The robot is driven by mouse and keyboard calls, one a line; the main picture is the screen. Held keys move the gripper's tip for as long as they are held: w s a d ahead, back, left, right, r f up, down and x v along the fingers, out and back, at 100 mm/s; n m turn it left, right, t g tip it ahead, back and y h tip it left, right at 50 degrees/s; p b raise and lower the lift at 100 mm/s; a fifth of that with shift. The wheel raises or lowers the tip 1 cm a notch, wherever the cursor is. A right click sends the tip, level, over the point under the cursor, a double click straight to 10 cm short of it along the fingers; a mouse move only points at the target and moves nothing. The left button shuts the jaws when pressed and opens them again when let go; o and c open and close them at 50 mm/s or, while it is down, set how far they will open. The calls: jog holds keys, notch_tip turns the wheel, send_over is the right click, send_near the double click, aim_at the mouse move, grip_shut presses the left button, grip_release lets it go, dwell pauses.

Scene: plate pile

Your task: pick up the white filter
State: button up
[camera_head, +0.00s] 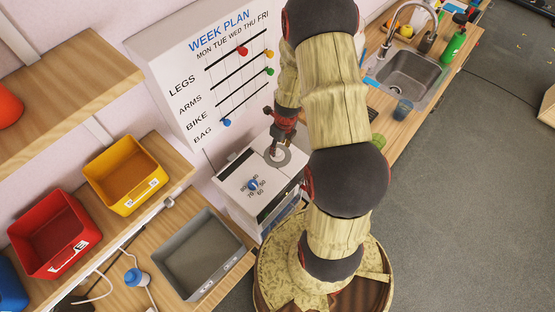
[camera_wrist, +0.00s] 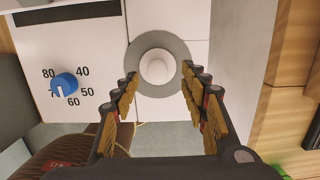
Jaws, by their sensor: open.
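A white round piece (camera_wrist: 158,68), which looks like the white filter, sits in the middle of a grey disc (camera_wrist: 185,50) on the white top of a box-like appliance (camera_wrist: 95,35). In the head view the grey disc (camera_head: 285,160) shows on the appliance (camera_head: 235,185), partly hidden by my gripper (camera_head: 278,148). In the wrist view my gripper (camera_wrist: 160,80) is open, with its fingertips on the left and right of the white piece at the near side. Nothing is between the fingers except the view of the white piece and disc. The exact height above it is unclear.
A blue dial (camera_wrist: 64,85) with numbers is left of the disc. The week plan board (camera_head: 210,70) stands behind the appliance. A grey bin (camera_head: 200,255), a yellow bin (camera_head: 125,175) and a red bin (camera_head: 55,235) are at left. A sink (camera_head: 405,75) is at upper right.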

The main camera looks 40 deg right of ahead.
aim_at(278, 151)
jog(key=f, duration=0.4)
jog(key=shift+w+a+b, duration=0.2)
jog(key=shift+w+b, duration=0.05)
jog(key=shift+b, duration=0.05)
jog(key=shift+r, duration=0.1)
jog(key=shift+c, duration=1.3)
grip_shut()
